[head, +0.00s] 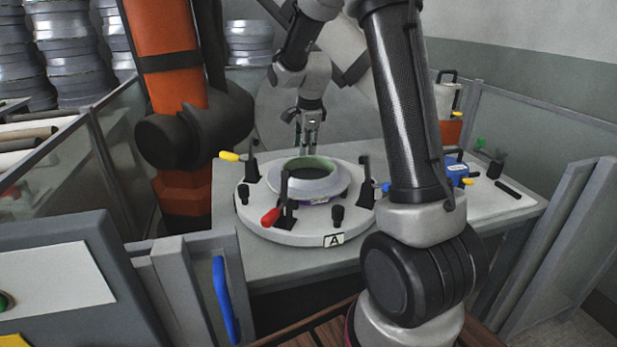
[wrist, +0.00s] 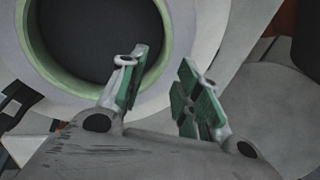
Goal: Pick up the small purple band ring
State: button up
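I cannot make out a small purple band ring for certain in either view. In the head view, a small bluish-purple patch (head: 320,201) shows low on the front side of the grey ring-shaped mould (head: 325,187); I cannot tell what it is. The mould has a pale green inner rim and sits on a round white plate (head: 262,222) marked A. My gripper (head: 308,148) is at the mould's far side, pointing down. In the wrist view, its green-padded fingers (wrist: 158,88) are apart with nothing seen between them, beside the mould's green rim (wrist: 167,42).
A blue box (head: 457,170) stands at the right of the grey table (head: 320,252). An orange robot arm (head: 165,60) stands to the left.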

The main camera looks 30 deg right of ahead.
jog(key=x, duration=0.5)
jog(key=shift+w+a, duration=0.25)
jog(key=shift+r, duration=0.1)
grip_shut()
